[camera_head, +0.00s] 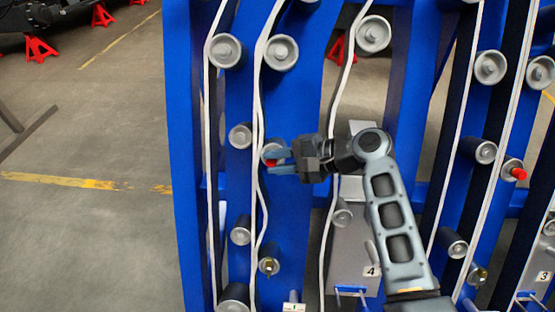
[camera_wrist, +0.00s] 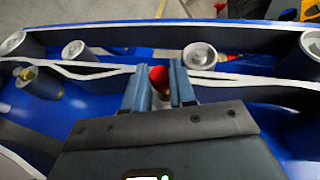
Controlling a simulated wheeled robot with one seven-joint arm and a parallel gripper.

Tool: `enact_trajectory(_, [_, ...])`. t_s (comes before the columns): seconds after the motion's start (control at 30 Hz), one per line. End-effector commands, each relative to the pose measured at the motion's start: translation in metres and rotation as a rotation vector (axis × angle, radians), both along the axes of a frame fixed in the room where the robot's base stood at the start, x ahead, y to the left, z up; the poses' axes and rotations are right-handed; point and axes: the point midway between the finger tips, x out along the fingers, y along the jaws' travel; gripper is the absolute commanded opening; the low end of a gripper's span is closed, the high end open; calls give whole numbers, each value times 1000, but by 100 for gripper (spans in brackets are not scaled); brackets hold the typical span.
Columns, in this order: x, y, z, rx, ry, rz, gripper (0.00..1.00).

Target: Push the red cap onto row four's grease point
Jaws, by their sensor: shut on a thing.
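My gripper (camera_head: 275,162) reaches left from the arm in the head view, at a roller (camera_head: 268,149) on the blue frame. Its blue fingers are shut on the red cap (camera_head: 271,162), of which only a little shows. In the wrist view the red cap (camera_wrist: 159,78) sits between the two fingertips, close to the white belt edge. The grease point at the cap is hidden by the fingers and the cap, so I cannot tell whether they touch. The row label 4 (camera_head: 371,271) is on a grey plate to the lower right of the gripper.
Grey rollers (camera_head: 240,135) and white belts stand close around the gripper. A brass fitting (camera_head: 268,265) sits lower down. Another red cap (camera_head: 519,174) is on a roller in the row at right, near label 3 (camera_head: 543,276). Open floor (camera_head: 80,230) lies left.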

Motion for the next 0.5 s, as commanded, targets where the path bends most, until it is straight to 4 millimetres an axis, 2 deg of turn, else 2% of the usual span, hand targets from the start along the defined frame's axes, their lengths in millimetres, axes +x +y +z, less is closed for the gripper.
enact_trajectory(0.5, [7, 0, -4, 0, 0, 0, 0])
